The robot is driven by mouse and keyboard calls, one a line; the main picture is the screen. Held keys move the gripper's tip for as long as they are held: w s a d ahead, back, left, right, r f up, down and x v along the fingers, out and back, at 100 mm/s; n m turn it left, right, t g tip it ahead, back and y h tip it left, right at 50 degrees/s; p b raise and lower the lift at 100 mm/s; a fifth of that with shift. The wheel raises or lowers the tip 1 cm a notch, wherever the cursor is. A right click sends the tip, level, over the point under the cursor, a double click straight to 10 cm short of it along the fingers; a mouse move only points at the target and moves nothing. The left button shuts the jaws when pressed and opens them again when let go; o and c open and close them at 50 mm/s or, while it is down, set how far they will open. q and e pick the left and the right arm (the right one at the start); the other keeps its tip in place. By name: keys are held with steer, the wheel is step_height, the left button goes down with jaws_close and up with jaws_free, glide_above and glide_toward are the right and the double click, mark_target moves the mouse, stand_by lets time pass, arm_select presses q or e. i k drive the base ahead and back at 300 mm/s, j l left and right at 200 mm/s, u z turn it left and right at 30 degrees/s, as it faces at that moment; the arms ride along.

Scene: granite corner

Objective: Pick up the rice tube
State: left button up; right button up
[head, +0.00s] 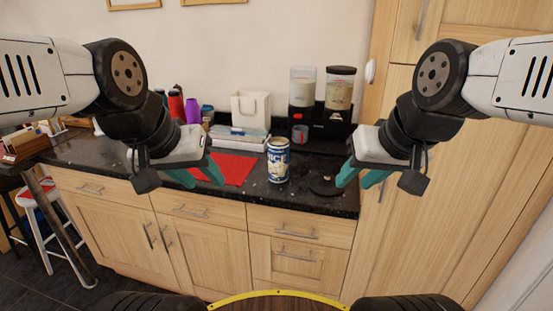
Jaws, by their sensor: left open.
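The rice tube (278,162) is a white and blue cylinder with dark lettering. It stands upright on the dark granite counter (310,199), near the front edge. My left gripper (204,180) has teal fingers and is open and empty, to the left of the tube, over or in front of the red mat. My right gripper (358,182) also has teal fingers spread apart with nothing between them, to the right of the tube. Neither gripper touches the tube.
A red mat (236,168) lies left of the tube. Behind stand a white holder (250,108), a dispenser with two clear containers (339,93) and several bottles (192,110). A dark round item (324,186) lies right of the tube. A tall wooden cabinet (470,190) bounds the right.

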mark_target(278, 147)
steer(key=i+l+z, duration=0.1)
steer(key=l+z, duration=0.2)
steer(key=l, duration=1.25)
